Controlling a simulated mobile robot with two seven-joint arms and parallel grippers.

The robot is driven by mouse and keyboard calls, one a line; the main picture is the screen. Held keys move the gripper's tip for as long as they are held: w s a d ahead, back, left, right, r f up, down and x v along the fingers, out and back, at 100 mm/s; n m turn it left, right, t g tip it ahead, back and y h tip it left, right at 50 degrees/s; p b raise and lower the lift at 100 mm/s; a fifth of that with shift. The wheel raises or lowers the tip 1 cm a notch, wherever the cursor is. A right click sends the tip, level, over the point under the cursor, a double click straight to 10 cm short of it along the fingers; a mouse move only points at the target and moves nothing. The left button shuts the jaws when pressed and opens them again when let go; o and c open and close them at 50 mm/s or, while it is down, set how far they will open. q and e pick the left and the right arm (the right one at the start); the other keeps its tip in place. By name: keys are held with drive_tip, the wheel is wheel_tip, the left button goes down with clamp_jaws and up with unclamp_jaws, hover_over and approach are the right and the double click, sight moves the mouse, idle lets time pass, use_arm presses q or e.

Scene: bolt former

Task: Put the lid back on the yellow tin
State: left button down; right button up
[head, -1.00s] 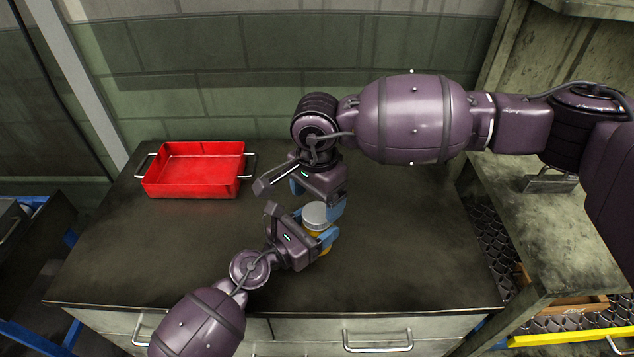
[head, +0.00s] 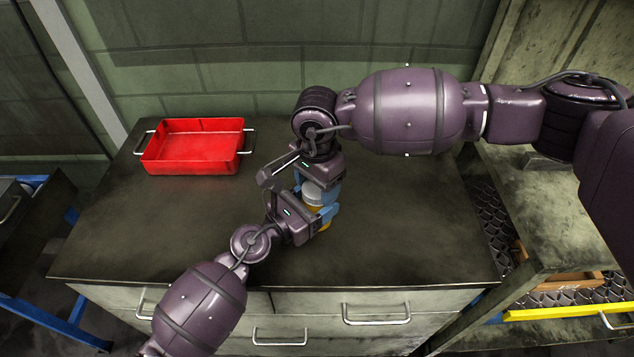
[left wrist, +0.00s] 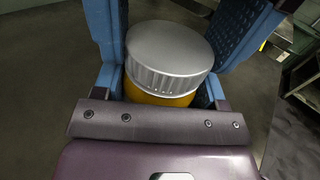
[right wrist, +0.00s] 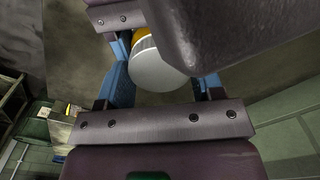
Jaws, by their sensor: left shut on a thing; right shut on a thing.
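The yellow tin (head: 323,229) stands upright on the grey bench top, mostly hidden by the grippers. My left gripper (head: 318,222) is shut on it from the front left. The round silver lid (head: 313,194) is over the tin's mouth. In the left wrist view the lid (left wrist: 168,48) covers the yellow body (left wrist: 158,94), with a pale band between them; I cannot tell whether it is fully seated. My right gripper (head: 312,187) is shut on the lid from behind. In the right wrist view the lid (right wrist: 158,72) shows between the blue fingers, partly covered by the left gripper.
A red tray (head: 193,167) with wire handles sits at the back left of the bench (head: 130,235). The bench is clear to the left and right of the grippers. A wall stands behind. A shelf unit (head: 565,215) stands close on the right.

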drive_tip(key=m, duration=0.6)
drive_tip(key=shift+m, duration=0.3)
drive_tip(key=o, duration=1)
drive_tip(key=shift+r, duration=2.25)
drive_tip(key=shift+c, duration=0.4)
